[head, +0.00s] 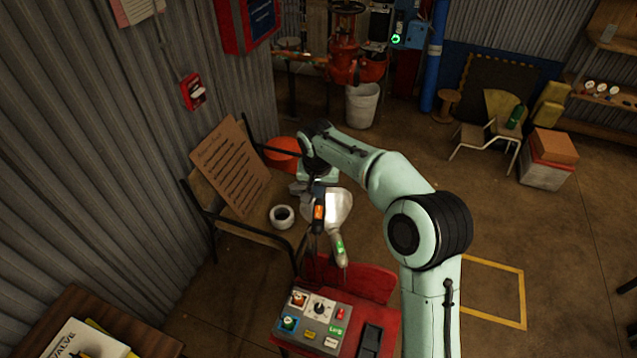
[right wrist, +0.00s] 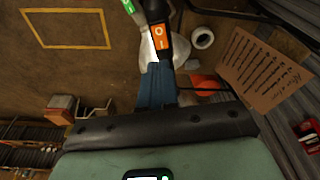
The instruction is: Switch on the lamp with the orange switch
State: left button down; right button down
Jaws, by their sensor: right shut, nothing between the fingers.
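The orange switch (head: 319,212) sits on a dark body beside a pale, bright lamp head (head: 340,203). In the right wrist view, the orange switch (right wrist: 160,38) shows white O and I marks, and the pale head is partly hidden behind it. A second, green-marked part (head: 340,248) lies just nearer the red seat. My right gripper (head: 317,193) is shut and empty, its blue fingers (right wrist: 157,67) pointing at the orange switch, very close. I cannot tell whether they touch, or whether the lamp is lit. My left gripper is not in view.
A control box (head: 334,311) with knobs rests on a red seat (head: 360,280) in front.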

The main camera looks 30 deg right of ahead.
aim_at(319, 209)
jog(key=f, duration=0.2)
jog(key=w+f, duration=0.1)
jog(key=f, duration=0.4)
jog(key=shift+w+d+f, duration=0.15)
jog(key=shift+d+f, duration=0.2)
jog(key=shift+d, duration=0.05)
